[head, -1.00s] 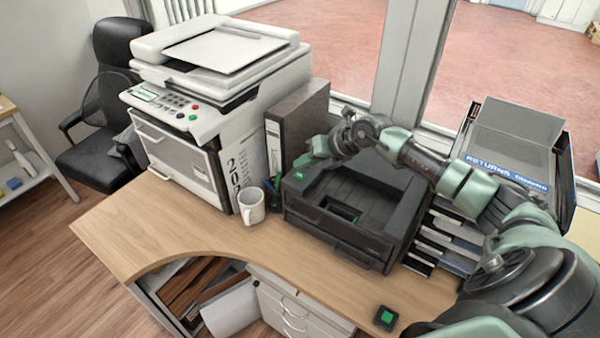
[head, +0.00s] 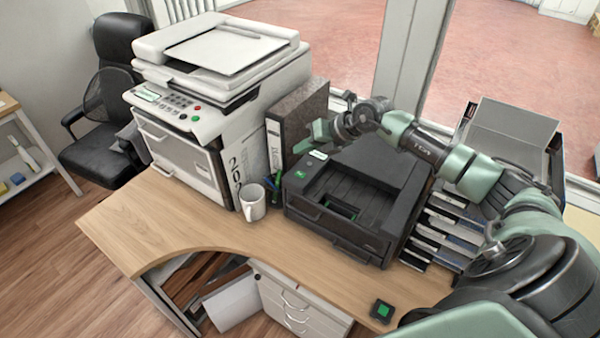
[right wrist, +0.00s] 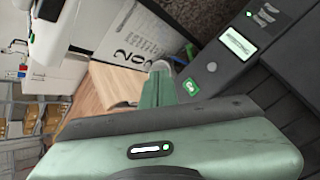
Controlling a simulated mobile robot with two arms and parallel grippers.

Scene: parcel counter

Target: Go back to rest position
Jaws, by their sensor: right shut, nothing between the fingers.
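My right arm comes in from the right in the head view. Its gripper (head: 312,134) is shut and empty, above the back left part of the black printer (head: 352,205), in front of the grey binder (head: 290,128). In the right wrist view the green fingers (right wrist: 158,88) are together with nothing between them. The printer's panel with its lit display (right wrist: 238,44) lies to the right of them. My left gripper does not show in either view.
A large white copier (head: 215,85) stands at the back left of the wooden desk (head: 165,215). A white mug (head: 252,203) and a pen holder stand beside the printer. A paper tray stack (head: 440,232) is at right. A small green-buttoned box (head: 383,311) lies near the front edge.

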